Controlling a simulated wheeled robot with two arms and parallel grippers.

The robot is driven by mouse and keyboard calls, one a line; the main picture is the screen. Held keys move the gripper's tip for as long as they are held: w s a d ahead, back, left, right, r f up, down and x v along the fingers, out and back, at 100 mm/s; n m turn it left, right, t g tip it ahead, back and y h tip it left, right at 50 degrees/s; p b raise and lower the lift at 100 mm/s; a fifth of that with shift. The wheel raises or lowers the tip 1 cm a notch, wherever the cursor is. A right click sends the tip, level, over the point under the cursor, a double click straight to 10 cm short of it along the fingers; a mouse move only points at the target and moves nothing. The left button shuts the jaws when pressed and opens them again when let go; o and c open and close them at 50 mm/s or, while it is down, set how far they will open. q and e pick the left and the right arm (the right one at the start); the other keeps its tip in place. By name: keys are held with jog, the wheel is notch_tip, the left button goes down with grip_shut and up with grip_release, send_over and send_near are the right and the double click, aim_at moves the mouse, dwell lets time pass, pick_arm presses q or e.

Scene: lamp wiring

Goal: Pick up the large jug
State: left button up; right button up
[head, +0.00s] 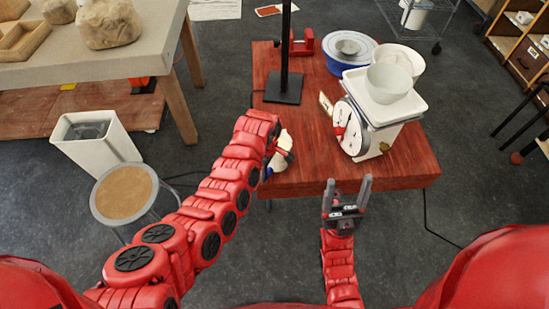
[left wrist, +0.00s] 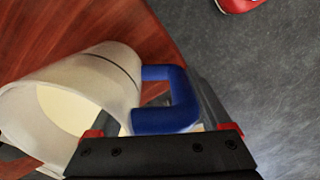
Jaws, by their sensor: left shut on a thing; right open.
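The large jug (left wrist: 95,85) is cream-white with a blue handle (left wrist: 180,100). In the left wrist view it lies across the picture with its opening toward the lower left. In the head view only a small part of the jug (head: 283,143) shows at the left edge of the red table, behind my left forearm. My left gripper (head: 287,156) is shut on the jug at its blue handle. I cannot tell whether the jug touches the table. My right gripper (head: 348,186) is open and empty, just in front of the table's front edge.
The red wooden table (head: 310,135) holds a scale (head: 352,130) with a white bowl (head: 387,82), a blue-rimmed container (head: 345,58) and a black stand (head: 284,88). A stool (head: 124,190) and a white bin (head: 97,140) stand left. The table's front middle is clear.

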pick_arm(q)
grip_shut()
jog(key=shift+w+r, duration=0.1)
